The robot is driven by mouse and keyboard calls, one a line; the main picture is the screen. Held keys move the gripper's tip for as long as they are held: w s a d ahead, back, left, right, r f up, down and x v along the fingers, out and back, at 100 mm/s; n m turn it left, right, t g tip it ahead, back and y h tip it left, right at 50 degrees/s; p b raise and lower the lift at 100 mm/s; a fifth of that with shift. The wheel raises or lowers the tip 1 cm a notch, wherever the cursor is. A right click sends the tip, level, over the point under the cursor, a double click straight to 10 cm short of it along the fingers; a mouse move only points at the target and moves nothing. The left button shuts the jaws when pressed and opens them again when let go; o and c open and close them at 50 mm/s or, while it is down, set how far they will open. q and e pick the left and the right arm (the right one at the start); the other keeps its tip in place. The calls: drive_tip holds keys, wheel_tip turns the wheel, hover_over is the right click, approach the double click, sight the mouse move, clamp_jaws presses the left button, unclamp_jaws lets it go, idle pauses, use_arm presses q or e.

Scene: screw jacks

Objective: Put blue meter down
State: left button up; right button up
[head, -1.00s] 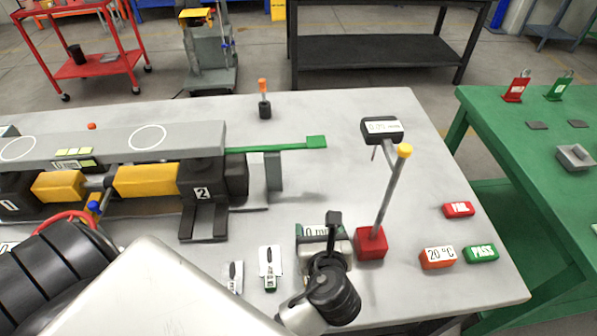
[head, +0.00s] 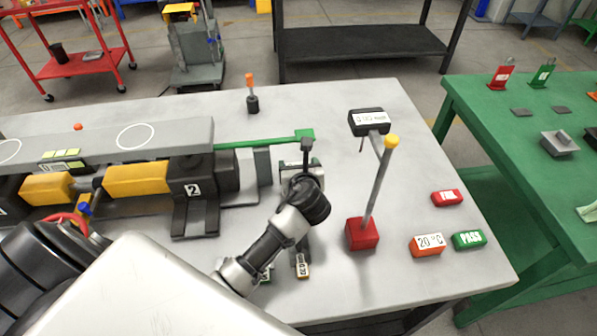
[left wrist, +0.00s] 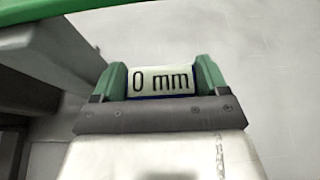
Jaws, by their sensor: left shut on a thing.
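My left gripper (head: 303,165) is shut on the blue meter, a small block with a white "0 mm" face and a thin blue edge. The meter (left wrist: 160,82) sits between the two green-sided fingers in the left wrist view. In the head view the gripper and wrist hide most of it. The gripper is at the end of the green bar (head: 260,142), to the right of the block marked 2 (head: 193,188). Whether the meter touches the bar or the table cannot be told. My right gripper is not in view.
A red-based stand (head: 362,234) with a yellow knob and black display rises just right of my gripper. Red, orange "20 °C" (head: 427,245) and green "PASS" (head: 469,240) blocks lie farther right. Small tags (head: 302,266) lie beside my arm.

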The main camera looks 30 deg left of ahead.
use_arm(q)
drive_tip(key=shift+f, duration=0.95)
drive_tip(key=o, duration=1)
drive_tip(key=shift+f, duration=0.15)
